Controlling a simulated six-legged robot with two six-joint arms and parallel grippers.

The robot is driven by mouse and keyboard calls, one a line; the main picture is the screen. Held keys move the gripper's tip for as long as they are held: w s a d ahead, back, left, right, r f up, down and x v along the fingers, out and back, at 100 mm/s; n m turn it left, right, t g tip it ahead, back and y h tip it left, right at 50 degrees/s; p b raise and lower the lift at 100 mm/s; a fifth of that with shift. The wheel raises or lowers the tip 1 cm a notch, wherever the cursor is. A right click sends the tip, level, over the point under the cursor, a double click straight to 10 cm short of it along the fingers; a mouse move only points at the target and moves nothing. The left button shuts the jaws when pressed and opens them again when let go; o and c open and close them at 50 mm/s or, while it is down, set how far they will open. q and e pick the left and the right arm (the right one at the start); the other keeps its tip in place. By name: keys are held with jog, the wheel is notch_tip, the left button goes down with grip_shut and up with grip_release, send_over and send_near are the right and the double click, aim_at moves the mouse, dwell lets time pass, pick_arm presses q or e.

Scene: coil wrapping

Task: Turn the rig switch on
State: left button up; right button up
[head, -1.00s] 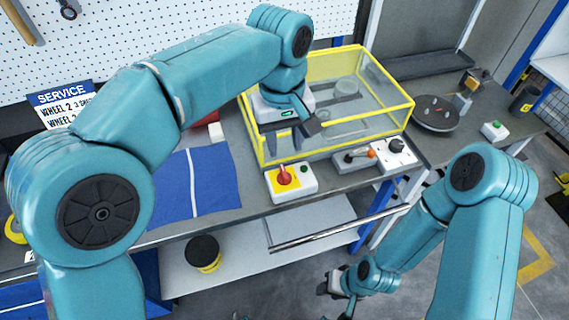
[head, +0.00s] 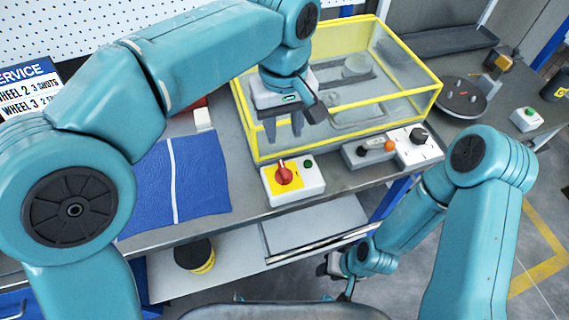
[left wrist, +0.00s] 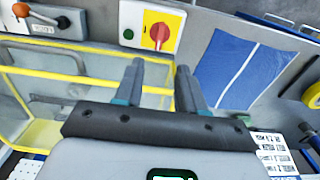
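A white switch box (head: 311,187) sits at the bench's front edge, with a red rotary knob (head: 284,174) on a yellow plate and a dark green button (head: 308,163). The knob's handle points away from the front edge. The knob also shows in the left wrist view (left wrist: 159,34), beyond my fingertips. My left gripper (head: 283,132) is open and empty, behind the box and apart from it, over the yellow-framed clear case. Its two spread fingers show in the left wrist view (left wrist: 160,68). My right gripper (head: 330,266) hangs low before the bench; its fingers are unclear.
The yellow-framed clear case (head: 345,131) stands behind the switch box. To the right are a lever box (head: 369,151) and a black-knob box (head: 417,146). A blue mat (head: 195,180) lies left. A dark turntable (head: 460,97) and a green-button box (head: 525,119) are farther right.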

aim_at(284, 170)
pick_arm(q)
notch_tip(284, 170, down, 12)
jog(key=shift+s+d+f, duration=0.1)
jog(key=shift+s, duration=0.05)
jog(key=shift+f, duration=0.45)
jog(key=shift+c, duration=0.9)
grip_shut()
